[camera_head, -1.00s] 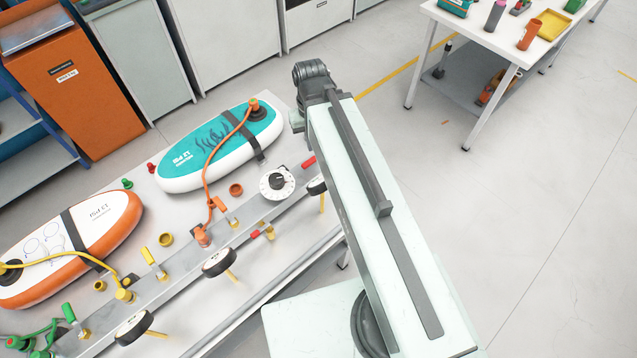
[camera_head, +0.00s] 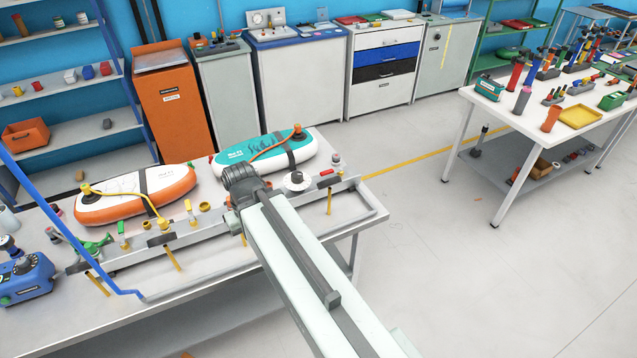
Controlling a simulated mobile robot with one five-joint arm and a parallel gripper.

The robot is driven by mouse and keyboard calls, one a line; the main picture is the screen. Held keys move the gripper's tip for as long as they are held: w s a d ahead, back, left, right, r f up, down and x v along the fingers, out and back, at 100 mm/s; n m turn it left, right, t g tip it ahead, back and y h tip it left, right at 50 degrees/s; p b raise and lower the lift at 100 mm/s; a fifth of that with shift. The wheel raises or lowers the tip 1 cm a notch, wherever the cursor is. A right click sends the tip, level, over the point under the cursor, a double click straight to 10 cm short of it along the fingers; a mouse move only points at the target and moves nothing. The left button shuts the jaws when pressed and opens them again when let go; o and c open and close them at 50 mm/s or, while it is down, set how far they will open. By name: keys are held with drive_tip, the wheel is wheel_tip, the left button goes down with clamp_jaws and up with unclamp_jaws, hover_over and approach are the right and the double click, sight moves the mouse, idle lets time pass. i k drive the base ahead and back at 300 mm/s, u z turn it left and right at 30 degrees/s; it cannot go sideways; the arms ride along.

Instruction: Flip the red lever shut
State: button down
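A small red lever (camera_head: 326,172) shows at the right end of the grey metal rail (camera_head: 205,236) on the near bench, just right of a white dial (camera_head: 297,181). It looks roughly in line with the rail, but it is too small to tell whether it is open or shut. The dark end of my arm, with my gripper (camera_head: 240,187), is over the rail, left of the dial and apart from the red lever. Its fingers cannot be made out. My arm hides the middle of the rail.
An orange-and-white board (camera_head: 120,207) and a teal-and-white board (camera_head: 245,152) lie behind the rail with hoses attached. Yellow and green levers stand at left. A blue pump box (camera_head: 25,280) and a slanting blue post (camera_head: 70,225) are at far left. Floor at right is clear.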

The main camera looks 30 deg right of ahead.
sight(329, 171)
drive_tip(key=u, duration=0.1)
drive_tip(key=i, duration=1.5)
drive_tip(key=k, duration=0.45)
drive_tip(key=z, duration=0.15)
